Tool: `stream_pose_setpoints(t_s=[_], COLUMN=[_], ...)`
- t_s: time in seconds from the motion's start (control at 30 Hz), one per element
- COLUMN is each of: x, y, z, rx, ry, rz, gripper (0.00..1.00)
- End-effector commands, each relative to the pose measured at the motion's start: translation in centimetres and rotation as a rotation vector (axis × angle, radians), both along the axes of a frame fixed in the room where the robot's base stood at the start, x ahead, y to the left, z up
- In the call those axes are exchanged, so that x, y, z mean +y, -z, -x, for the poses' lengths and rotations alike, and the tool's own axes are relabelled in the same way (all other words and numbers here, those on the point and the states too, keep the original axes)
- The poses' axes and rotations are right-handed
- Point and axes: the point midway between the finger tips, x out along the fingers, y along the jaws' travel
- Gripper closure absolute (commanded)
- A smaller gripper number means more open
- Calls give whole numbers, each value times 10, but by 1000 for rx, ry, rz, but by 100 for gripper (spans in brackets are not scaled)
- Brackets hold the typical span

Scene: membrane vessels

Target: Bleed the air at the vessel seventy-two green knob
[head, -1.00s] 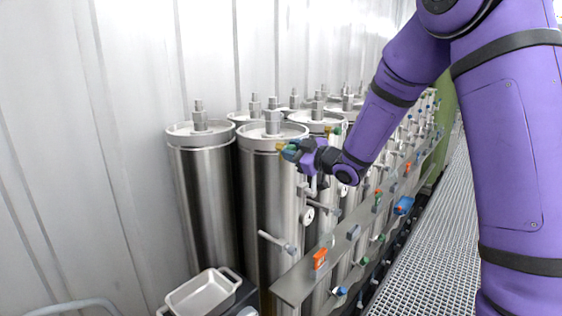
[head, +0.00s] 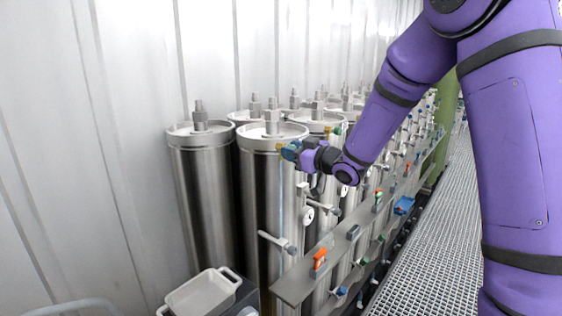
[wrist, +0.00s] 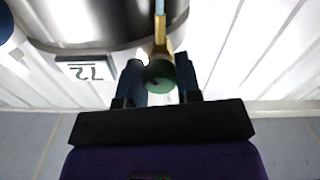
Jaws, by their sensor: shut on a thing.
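The green knob (wrist: 160,77) shows in the wrist view between the two dark fingers of my gripper (wrist: 159,64), which is shut on it. A brass valve body (wrist: 160,47) extends beyond the knob beside the steel vessel. The vessel's 72 label (wrist: 86,72) reads upside down there. In the head view my gripper (head: 290,151) is at the upper right side of the front steel vessel (head: 258,195), just below its lid, and mostly hides the knob. A thin pale-blue stream (head: 281,205) runs straight down from the valve; its upper part shows in the wrist view (wrist: 159,7).
Another steel vessel (head: 203,200) stands to the left, with more behind. A rail (head: 292,288) with orange-handled valves (head: 320,260) runs along the front. A pale tray (head: 202,294) sits low at the left. The grated walkway (head: 430,240) is clear.

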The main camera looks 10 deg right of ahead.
Motion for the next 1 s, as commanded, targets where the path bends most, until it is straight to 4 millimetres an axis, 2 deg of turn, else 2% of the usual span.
stream_pose_setpoints(t_s=[0.17,0.43,0.67,1.0], x=[-2,-2,-1,-1], y=[0,0,0,0], z=[0,0,0,0], rx=[40,204,266,454], ry=[3,3,3,3], rz=[-55,-280,-365,-626], gripper=[89,89,89,90])
